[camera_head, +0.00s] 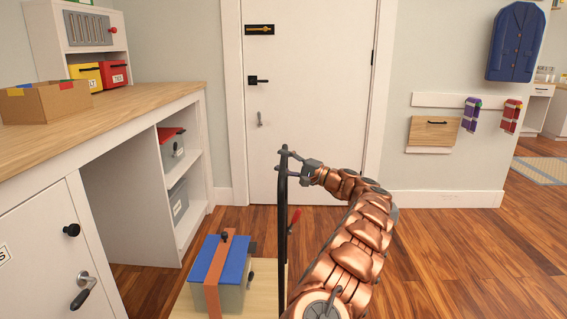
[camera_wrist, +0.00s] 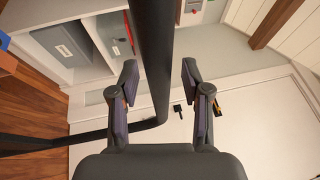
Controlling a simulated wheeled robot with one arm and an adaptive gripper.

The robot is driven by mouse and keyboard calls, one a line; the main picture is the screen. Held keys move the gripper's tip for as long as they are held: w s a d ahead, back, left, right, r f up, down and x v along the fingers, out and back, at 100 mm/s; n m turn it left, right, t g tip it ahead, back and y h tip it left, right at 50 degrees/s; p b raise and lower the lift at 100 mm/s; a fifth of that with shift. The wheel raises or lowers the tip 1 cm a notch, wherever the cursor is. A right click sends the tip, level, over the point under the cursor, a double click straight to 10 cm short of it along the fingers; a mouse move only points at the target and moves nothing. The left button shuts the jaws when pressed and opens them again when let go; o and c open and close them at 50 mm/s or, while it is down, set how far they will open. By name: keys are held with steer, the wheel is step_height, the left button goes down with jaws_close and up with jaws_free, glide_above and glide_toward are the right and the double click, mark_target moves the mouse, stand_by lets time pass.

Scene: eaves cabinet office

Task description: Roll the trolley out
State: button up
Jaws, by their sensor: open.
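The trolley has a pale flat bed (camera_head: 186,303) low on the floor and a tall black handle (camera_head: 283,235) that stands upright. A grey box with a blue lid (camera_head: 230,262) and an orange strap sits on the bed. My gripper (camera_head: 284,162) is at the top of the handle. In the wrist view the black handle bar (camera_wrist: 152,60) runs between my two open fingers (camera_wrist: 158,85), with gaps on both sides, and bends to the left below them. The trolley's lower part is partly hidden by the box and the picture's edge.
A wooden-topped counter (camera_head: 130,118) with shelves and a cabinet door stands close on the left of the trolley. A closed white door (camera_head: 305,100) is behind it. Open wooden floor (camera_head: 450,255) lies to the right. A wall rail with hanging items (camera_head: 433,132) is at the right back.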

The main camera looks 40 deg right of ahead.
steer(key=v, duration=1.2)
steer(key=shift+a+f, duration=0.1)
steer(key=shift+a, duration=0.05)
stand_by(0.3)
